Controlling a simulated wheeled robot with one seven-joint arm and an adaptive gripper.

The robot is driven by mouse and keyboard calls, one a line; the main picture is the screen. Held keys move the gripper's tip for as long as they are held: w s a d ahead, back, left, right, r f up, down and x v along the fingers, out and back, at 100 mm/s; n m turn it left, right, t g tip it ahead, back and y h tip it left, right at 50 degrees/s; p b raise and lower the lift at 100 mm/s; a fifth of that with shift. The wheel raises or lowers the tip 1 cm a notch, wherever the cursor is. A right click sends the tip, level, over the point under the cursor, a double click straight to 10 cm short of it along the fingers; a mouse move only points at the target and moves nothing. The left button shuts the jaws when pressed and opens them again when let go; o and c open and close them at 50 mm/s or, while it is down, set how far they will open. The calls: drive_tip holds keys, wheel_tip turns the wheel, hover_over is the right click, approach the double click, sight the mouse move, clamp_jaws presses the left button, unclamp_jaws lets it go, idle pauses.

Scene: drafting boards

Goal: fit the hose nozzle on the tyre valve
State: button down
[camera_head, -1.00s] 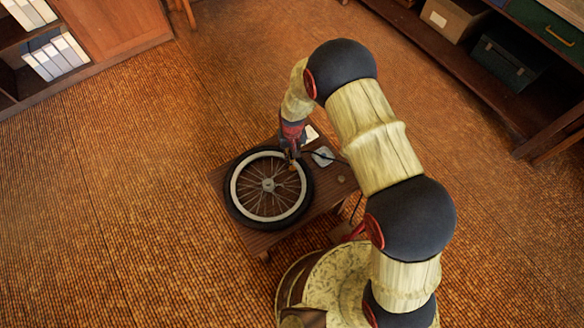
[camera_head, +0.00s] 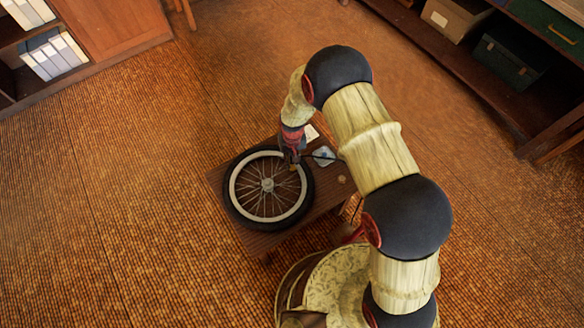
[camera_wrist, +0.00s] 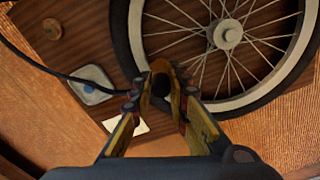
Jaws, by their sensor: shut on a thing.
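A spoked wheel with a black tyre and pale rim (camera_head: 234,184) lies flat on a low wooden table. It also shows in the wrist view, its tyre (camera_wrist: 122,40) crossing behind my fingers. My gripper (camera_wrist: 161,82) is shut on the dark hose nozzle (camera_wrist: 160,84), seen end-on between the fingertips. In the head view my gripper (camera_head: 291,156) is over the upper right part of the wheel. A black hose (camera_wrist: 60,74) runs from the nozzle to the left. The tyre valve cannot be made out; my fingers and the nozzle cover that area.
Shelves (camera_head: 490,75) stand at the upper right. Open floor (camera_head: 120,190) lies left.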

drive_tip(key=shift+f+b, duration=0.8)
drive_tip(key=shift+f, duration=0.55)
drive_tip(key=c, duration=1.7)
unclamp_jaws()
drive_tip(key=shift+c, duration=0.2)
drive_tip(key=shift+o, duration=0.5)
wheel_tip(320, 180, up, 12)
